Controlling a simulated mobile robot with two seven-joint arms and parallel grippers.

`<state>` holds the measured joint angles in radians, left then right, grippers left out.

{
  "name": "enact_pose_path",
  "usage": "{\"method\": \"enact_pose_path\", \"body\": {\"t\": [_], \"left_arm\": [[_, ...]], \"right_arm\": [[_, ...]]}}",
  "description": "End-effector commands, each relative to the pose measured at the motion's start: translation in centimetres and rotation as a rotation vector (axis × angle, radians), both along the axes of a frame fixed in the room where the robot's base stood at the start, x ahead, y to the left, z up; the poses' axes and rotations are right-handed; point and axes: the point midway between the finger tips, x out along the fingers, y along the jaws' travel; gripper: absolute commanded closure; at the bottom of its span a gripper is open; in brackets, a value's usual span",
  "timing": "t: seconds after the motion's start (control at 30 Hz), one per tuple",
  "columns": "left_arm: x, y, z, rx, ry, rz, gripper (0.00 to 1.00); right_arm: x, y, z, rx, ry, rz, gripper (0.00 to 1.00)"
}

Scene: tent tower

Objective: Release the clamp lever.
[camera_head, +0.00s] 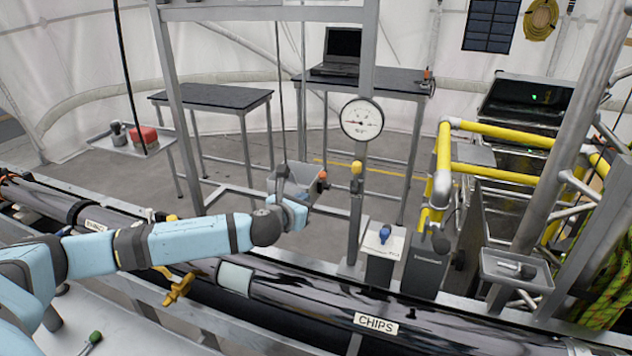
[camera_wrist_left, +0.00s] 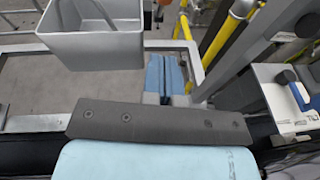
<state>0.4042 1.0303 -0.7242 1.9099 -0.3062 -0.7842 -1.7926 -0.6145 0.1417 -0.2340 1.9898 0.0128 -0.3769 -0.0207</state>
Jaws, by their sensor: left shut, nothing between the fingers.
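A yellow lever-like fitting (camera_head: 178,288) sits on the dark pipe, left of the pale band. A blue handle (camera_head: 385,233) stands on a white-topped box behind the pipe; it also shows at the right of the left wrist view (camera_wrist_left: 293,90). I cannot tell for sure which of these is the clamp lever. My left gripper (camera_head: 292,212) is above and behind the pipe, apart from both, between them in the picture. Its pale blue fingers (camera_wrist_left: 166,76) are shut together and empty in the left wrist view. My right gripper is not in view.
A grey bin (camera_wrist_left: 95,40) hangs close beside the left gripper. The long dark pipe (camera_head: 310,290) with a CHIPS label (camera_head: 376,323) crosses the front. A metal post with a gauge (camera_head: 361,119) and yellow rails (camera_head: 500,138) stand to the right.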

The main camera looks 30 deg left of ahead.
Motion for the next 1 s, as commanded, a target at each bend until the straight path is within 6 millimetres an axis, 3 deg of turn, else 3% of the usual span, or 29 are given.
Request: {"method": "enact_pose_path", "body": {"t": [0.17, 0.2, 0.4, 1.0], "left_arm": [[3.7, 0.4, -0.6, -0.002, 0.0, 0.0, 1.0], [4.3, 0.4, 0.2, -0.003, -0.002, -0.001, 1.0], [6.2, 0.5, 1.2, -0.001, -0.001, -0.001, 1.0], [6.7, 0.8, 1.5, 0.001, 0.0, -0.001, 1.0]], "right_arm": [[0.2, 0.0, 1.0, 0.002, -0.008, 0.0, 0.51], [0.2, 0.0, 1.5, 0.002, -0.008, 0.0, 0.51], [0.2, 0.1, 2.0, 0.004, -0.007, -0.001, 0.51], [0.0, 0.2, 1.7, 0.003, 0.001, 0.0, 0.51]]}}
